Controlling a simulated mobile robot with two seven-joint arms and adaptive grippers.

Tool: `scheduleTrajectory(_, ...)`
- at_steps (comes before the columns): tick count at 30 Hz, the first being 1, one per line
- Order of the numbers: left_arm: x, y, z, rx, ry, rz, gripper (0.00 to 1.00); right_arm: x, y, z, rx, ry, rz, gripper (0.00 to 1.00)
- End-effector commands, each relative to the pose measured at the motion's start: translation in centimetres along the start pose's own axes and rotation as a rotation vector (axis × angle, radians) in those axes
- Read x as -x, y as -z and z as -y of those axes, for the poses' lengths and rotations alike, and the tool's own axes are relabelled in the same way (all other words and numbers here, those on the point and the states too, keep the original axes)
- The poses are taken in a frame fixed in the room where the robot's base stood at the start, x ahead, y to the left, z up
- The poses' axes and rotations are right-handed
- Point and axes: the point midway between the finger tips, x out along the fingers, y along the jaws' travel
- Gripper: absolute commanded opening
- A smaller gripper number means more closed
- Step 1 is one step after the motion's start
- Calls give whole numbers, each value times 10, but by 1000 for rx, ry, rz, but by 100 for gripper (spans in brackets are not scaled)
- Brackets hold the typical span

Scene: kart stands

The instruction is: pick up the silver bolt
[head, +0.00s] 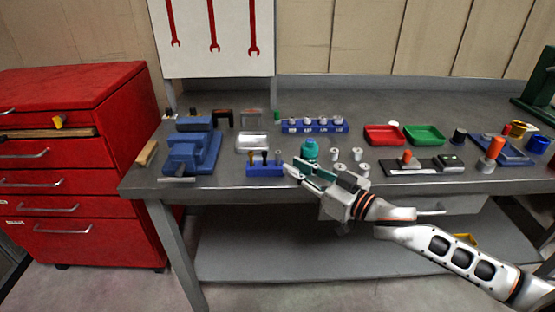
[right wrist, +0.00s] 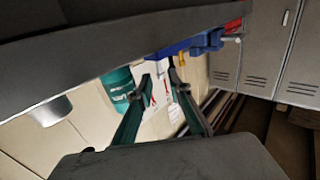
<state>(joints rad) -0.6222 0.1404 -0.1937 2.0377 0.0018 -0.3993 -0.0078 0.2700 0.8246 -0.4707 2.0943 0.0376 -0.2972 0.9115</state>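Several small silver pieces stand on the grey bench, among them one (head: 335,154) just right of the teal bottle (head: 310,149). I cannot tell which is the silver bolt. My right gripper (head: 295,166) reaches in from the right over the front of the bench, with its fingers towards the small blue rack (head: 265,170) and partly in front of the silver pieces. In the right wrist view, its fingers (right wrist: 159,78) are apart with nothing gripped. The teal bottle (right wrist: 119,88) and a silver cylinder (right wrist: 50,111) show left of them. My left gripper is out of view.
A blue vise (head: 193,147) stands at the bench's left. A long blue rack (head: 312,126) holding silver-topped pieces is behind. Red (head: 384,135) and green (head: 424,135) trays and a black plate (head: 415,166) lie to the right. A red drawer cabinet (head: 75,165) stands left.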

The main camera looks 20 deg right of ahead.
Motion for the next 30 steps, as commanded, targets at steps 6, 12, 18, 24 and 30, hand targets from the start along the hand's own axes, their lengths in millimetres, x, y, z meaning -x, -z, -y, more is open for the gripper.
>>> scheduleTrajectory(6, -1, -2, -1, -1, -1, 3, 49, -20, 3, -1, 3, 0, -2, 19)
scheduleTrajectory(12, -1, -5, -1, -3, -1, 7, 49, -43, 3, -1, 1, 0, 0, 19)
scheduleTrajectory(18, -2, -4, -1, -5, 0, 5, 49, -52, 3, -1, 1, 0, 1, 19)
scheduleTrajectory(24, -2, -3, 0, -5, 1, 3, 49, -51, 3, -1, 1, 0, 1, 16)
scheduleTrajectory(30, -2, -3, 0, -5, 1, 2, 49, -51, 3, -1, 1, 0, 0, 0)
